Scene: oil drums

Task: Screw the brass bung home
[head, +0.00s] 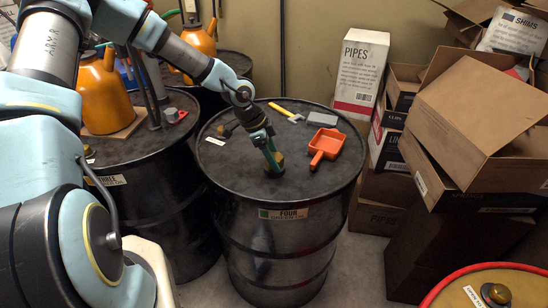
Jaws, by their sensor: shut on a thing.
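My gripper (272,158) reaches down to the lid of the black drum (283,218) labelled FOUR, near the middle of the lid. It is shut on the brass bung (278,158), which shows only as a small brassy patch at the fingertips. The fingers cover most of the bung. Whether it sits in a hole, and how deep, I cannot tell. A second small fitting (226,131) is on the left side of the same lid.
On the lid lie an orange scoop (325,146), a grey block (322,119) and a yellow-handled tool (286,112). Another black drum (135,200), with an orange can (104,92) on it, stands left. Cardboard boxes (470,110) crowd the right; a yellowish drum (495,290) is front right.

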